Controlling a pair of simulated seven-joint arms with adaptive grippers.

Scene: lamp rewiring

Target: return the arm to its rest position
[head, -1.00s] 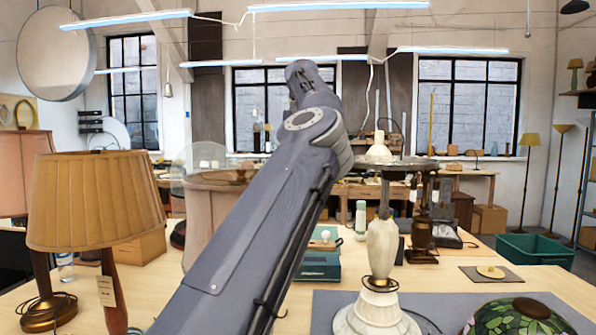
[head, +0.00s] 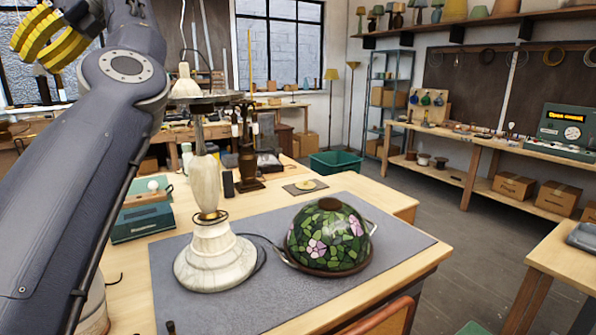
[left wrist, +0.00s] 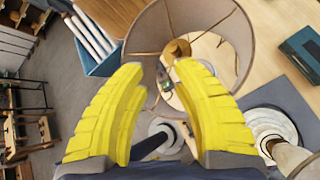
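My left arm comes in from the left in the head view. Its gripper (head: 45,38) has yellow ribbed fingers and is raised high at the upper left, clear of the table. In the left wrist view the fingers (left wrist: 156,75) are spread apart with nothing held between them. Below them in that view is an open fabric lampshade (left wrist: 235,35), seen end-on with its wire frame; the fingers partly overlap it in the picture. I cannot tell the exact gap. My right gripper does not show in either view.
A pale marble lamp base (head: 210,260) and a green floral stained-glass shade (head: 328,240) stand on a grey mat (head: 270,300). A teal box (head: 142,224) is at the left, close to my arm in the picture. Open floor (head: 440,225) lies right of the table.

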